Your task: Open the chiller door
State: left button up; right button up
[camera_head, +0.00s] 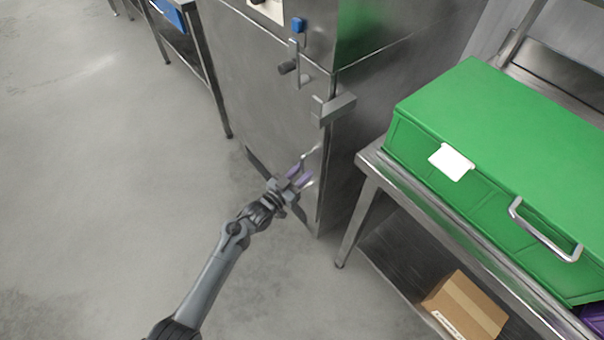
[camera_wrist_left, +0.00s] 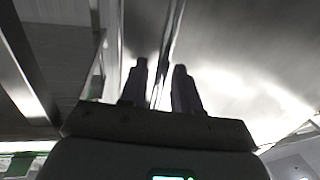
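The chiller is a tall stainless steel cabinet in the upper middle of the head view, with a flat steel door (camera_head: 255,95). A lever handle (camera_head: 290,66) sits on the door's front, and a block-shaped metal fitting (camera_head: 333,108) sits at its right edge. I cannot tell whether the door is fully shut or slightly ajar. My left gripper (camera_head: 303,176) is near the door's lower right edge, below the fitting. In the left wrist view its two fingers (camera_wrist_left: 160,88) are apart, with a bright narrow metal edge showing between them. Contact is not clear. My right gripper is out of view.
A steel table (camera_head: 367,161) to the right bears a large green box (camera_head: 500,130) with a metal handle. A cardboard box (camera_head: 463,306) lies on its lower shelf. The grey floor (camera_head: 90,190) at left is clear. Another steel table stands at the upper left.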

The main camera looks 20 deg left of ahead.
pick_arm(q)
jog(key=shift+w+d, duration=0.1)
jog(key=shift+w, duration=0.15)
grip_shut()
